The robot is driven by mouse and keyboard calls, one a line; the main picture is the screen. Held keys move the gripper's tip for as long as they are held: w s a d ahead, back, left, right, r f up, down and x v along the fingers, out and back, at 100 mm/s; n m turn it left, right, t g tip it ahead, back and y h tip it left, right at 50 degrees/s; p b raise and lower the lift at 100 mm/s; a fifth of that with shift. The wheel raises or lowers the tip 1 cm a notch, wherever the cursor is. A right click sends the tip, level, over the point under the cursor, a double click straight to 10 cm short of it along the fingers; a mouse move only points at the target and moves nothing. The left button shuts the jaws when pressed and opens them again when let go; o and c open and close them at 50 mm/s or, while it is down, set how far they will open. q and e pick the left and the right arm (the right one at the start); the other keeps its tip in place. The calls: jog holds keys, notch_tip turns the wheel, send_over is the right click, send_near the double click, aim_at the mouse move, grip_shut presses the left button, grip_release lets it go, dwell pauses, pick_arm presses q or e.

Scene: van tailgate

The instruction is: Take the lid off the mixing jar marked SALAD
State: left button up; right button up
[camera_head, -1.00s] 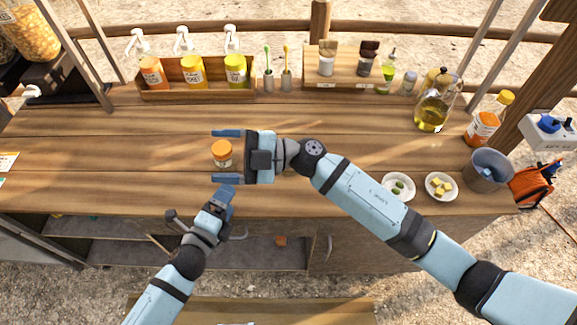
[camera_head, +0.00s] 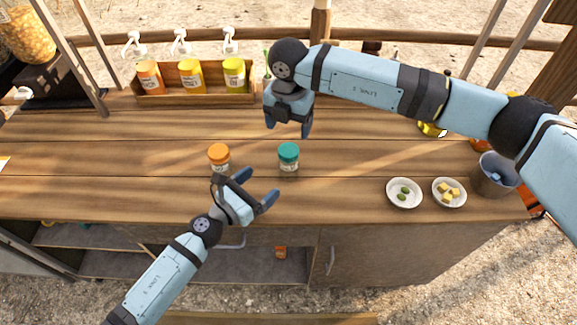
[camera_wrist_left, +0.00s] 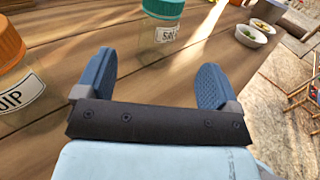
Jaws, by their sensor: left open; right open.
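The SALAD jar (camera_head: 288,166) is clear with a teal lid (camera_head: 289,151) on it and stands upright on the wooden counter. In the left wrist view the jar (camera_wrist_left: 157,38) shows part of its label, and the lid (camera_wrist_left: 163,7) is cut by the top edge. My left gripper (camera_head: 257,188) is open and empty, in front and to the left of the jar, with the jar beyond its fingertips (camera_wrist_left: 155,68). My right gripper (camera_head: 289,130) is open, fingers down, behind or above the jar in the picture, apart from it.
An orange-lidded jar (camera_head: 219,160) stands close left of my left gripper; it also shows in the left wrist view (camera_wrist_left: 15,80). White bowls (camera_head: 404,202) with small pieces sit to the right. A bottle rack (camera_head: 205,96) stands at the back left.

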aim_at(281, 165)
pick_arm(q)
jog(key=x, duration=1.1)
grip_shut()
pick_arm(e)
jog(key=m, duration=0.2)
jog(key=shift+a+r+m, duration=0.1)
jog(key=shift+a+m, duration=0.1)
jog(key=shift+m, duration=0.1)
jog(key=shift+d+m, duration=0.1)
jog(key=shift+m, duration=0.7)
jog(key=shift+f, duration=4.15)
